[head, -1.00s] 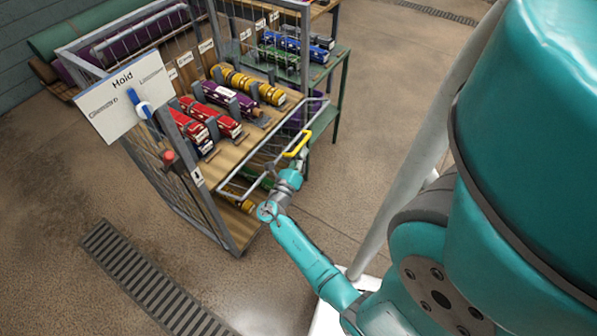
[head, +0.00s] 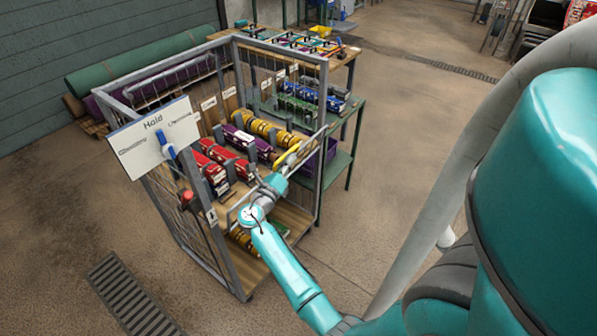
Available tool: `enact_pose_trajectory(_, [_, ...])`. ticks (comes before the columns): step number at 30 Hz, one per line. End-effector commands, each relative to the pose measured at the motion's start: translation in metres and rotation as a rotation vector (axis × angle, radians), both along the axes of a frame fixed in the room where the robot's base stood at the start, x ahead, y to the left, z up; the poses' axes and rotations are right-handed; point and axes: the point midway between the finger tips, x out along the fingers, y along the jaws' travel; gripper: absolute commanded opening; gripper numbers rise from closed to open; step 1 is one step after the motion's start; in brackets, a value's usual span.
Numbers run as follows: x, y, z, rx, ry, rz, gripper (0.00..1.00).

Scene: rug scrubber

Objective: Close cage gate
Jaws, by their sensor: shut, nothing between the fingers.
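The cage (head: 237,271) is a grey metal frame with mesh sides and shelves of rolled goods. Its gate (head: 315,139) is a low, pale metal frame across the front opening with a yellow handle (head: 288,156). The gate looks tilted up close to the front of the shelf; I cannot tell whether it is fully against the frame. My gripper (head: 279,177) is at the gate just below the handle, shut with nothing held. Its fingertips are small and partly hidden, so exact contact is unclear.
A white "Hold" sign (head: 137,143) with a blue lever (head: 164,141) is on the cage's left side. A red knob (head: 187,196) sits below it. A green bench (head: 341,160) stands behind right. Floor to the right is open; a drain grate (head: 128,297) lies front left.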

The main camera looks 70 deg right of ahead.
Motion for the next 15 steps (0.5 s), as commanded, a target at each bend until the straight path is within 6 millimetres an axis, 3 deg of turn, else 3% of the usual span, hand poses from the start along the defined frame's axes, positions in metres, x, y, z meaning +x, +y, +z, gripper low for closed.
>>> enact_pose_trajectory(6, [0.023,-0.005,0.007,0.000,-0.001,0.000,0.00])
enact_pose_trajectory(15, [0.038,-0.009,0.010,0.000,-0.001,0.000,0.00])
